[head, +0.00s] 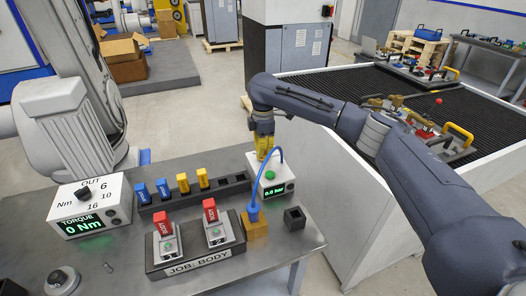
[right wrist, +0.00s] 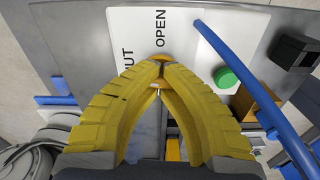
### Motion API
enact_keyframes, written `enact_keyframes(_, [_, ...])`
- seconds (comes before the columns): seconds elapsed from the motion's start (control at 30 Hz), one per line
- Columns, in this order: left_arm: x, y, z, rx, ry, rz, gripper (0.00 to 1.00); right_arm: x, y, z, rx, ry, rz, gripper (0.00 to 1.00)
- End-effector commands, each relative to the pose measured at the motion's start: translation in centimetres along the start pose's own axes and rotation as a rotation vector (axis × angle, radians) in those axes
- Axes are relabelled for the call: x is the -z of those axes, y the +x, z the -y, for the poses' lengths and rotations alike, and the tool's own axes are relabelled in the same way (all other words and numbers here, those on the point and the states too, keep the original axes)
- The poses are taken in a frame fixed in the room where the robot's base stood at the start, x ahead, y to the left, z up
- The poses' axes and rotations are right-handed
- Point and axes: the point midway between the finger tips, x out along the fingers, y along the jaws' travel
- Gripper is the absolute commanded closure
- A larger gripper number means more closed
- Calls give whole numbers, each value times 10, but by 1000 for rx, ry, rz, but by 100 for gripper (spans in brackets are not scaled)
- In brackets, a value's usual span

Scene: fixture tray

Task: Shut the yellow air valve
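The yellow air valve (right wrist: 160,57) sits on a white box (head: 279,175) whose green display reads 0.0 bar. In the right wrist view its plate carries the word OPEN and the letters UT. My right gripper (head: 262,150) points down at the valve. In the right wrist view my right gripper (right wrist: 160,72) has its yellow fingertips drawn together on the valve's handle, and the fingers hide most of it. The handle's exact angle is hard to see. My left gripper is not in view.
A blue hose (head: 281,165) arches from the box to a brass block (head: 255,226). A green button (right wrist: 226,78) is close by. A rack (head: 190,195) of blue and yellow pieces, a fixture (head: 190,262) marked JOB: BODY and a torque box (head: 90,207) stand on the bench.

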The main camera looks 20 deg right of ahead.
Motion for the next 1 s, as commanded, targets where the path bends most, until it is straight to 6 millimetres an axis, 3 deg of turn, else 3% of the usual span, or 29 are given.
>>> enact_keyframes(0.93, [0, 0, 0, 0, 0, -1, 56, -1, -2, -1, -2, -108, 1, 100])
enact_keyframes(1.0, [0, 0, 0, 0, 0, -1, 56, -1, -2, -1, -2, -108, 1, 92])
